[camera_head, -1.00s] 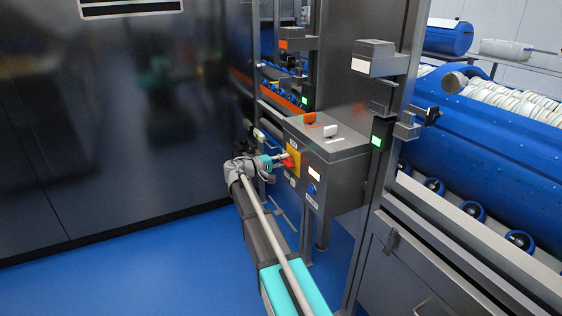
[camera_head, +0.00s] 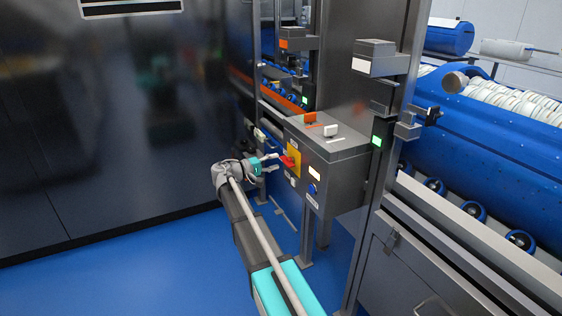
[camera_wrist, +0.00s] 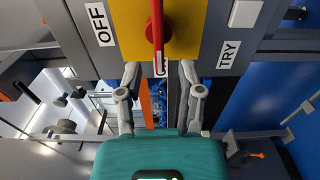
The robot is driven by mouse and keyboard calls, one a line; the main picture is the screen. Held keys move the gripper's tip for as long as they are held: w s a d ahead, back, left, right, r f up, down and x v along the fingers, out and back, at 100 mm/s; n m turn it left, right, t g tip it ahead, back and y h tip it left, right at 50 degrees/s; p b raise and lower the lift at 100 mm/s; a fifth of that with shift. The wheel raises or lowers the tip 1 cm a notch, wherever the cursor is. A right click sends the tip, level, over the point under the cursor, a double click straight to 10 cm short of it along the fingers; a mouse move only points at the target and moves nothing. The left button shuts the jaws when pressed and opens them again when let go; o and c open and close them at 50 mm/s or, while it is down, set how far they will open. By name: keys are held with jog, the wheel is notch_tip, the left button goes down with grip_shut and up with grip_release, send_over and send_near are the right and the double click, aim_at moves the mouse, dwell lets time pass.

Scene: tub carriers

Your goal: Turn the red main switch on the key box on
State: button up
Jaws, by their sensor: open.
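The red main switch (camera_head: 288,161) sits on a yellow plate (camera_head: 295,152) on the front of the grey key box (camera_head: 335,165). In the wrist view the red handle (camera_wrist: 157,22) runs up and down the picture on the yellow plate (camera_wrist: 190,35). Its lower end lies over a small white label that I cannot read fully. An OFF label (camera_wrist: 100,24) is left of it. My gripper (camera_head: 276,162) is open and empty, just left of the switch and apart from it. Its fingers also show in the wrist view (camera_wrist: 159,70), spread below the handle's end.
A white button (camera_wrist: 245,13) and a TRY label (camera_wrist: 228,54) are right of the plate in the wrist view. A blue button (camera_head: 312,189) is on the box front. An orange key and a white key (camera_head: 331,130) are on top. Blue floor (camera_head: 130,260) lies open at left.

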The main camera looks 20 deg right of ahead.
jog(key=a, duration=0.7)
jog(key=shift+s+a, duration=0.15)
jog(key=shift+a, duration=0.15)
jog(key=s+a+f+y, duration=0.1)
jog(key=s+f+y, duration=0.8)
jog(key=s+f, duration=0.45)
jog(key=s+a+f+y, duration=0.3)
jog(key=s+a+y, duration=0.2)
jog(key=s, duration=0.2)
jog(key=s+a+f+y, duration=0.2)
jog(key=s+a+y, duration=0.2)
jog(key=s+a, duration=0.25)
notch_tip(320, 180, up, 31)
jog(key=p, duration=3.1)
jog(key=shift+s+d+m+g, duration=0.2)
jog(key=shift+d+m+g, duration=0.1)
jog(key=shift+d, duration=0.1)
